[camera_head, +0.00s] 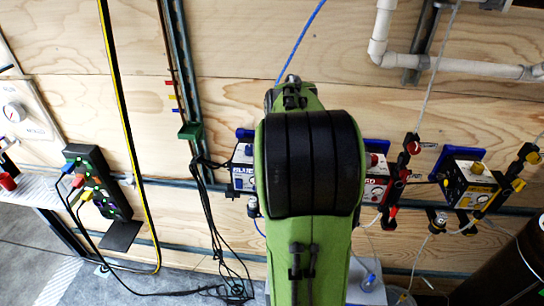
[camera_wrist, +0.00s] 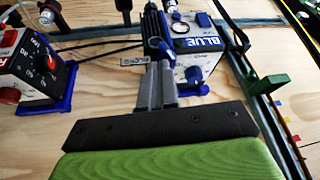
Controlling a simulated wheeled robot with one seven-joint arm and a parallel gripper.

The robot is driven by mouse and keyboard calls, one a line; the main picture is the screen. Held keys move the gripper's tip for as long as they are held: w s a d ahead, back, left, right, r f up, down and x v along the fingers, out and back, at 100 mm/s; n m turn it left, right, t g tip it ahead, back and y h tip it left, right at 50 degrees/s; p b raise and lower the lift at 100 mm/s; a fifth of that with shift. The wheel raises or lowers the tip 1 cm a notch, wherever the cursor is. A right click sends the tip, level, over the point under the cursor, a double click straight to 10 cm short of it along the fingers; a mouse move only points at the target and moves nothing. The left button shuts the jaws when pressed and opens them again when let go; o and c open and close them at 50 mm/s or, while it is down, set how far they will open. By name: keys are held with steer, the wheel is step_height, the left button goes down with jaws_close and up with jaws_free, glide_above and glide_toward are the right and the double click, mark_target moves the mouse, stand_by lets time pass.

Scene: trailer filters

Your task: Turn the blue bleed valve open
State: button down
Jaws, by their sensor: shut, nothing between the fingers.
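The blue-labelled filter box (camera_wrist: 200,45) is mounted on the plywood wall, just right of my fingers in the wrist view. In the head view its left part (camera_head: 243,172) shows beside my green arm. A small fitting with blue on it (camera_head: 253,207), apparently the bleed valve, sits below that box in the head view. Contact cannot be told.
A red-labelled filter box (camera_head: 376,185) stands right of my arm, and a yellow one (camera_head: 470,185) farther right. A green bracket (camera_head: 190,131) and hanging black cables (camera_head: 212,225) are to the left. White pipe (camera_head: 450,65) runs at upper right.

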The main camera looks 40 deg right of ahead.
steer(key=g+h+p, duration=0.1)
steer(key=w+a+g+p, duration=0.1)
steer(key=shift+r+n+g+h, duration=0.25)
steer(key=shift+n+g+h, duration=0.05)
steer(key=shift+n+h, duration=0.1)
steer(key=w+a+f+g+h+p, duration=0.1)
steer(key=w+a+g+h+p, duration=0.1)
steer(key=p, duration=0.1)
steer(key=shift+w+f+n+p, duration=0.3)
steer(key=shift+w+f, duration=0.05)
steer(key=shift+w, duration=0.05)
steer(key=shift+a+f, duration=0.2)
steer(key=shift+f, duration=0.05)
stand_by(0.7)
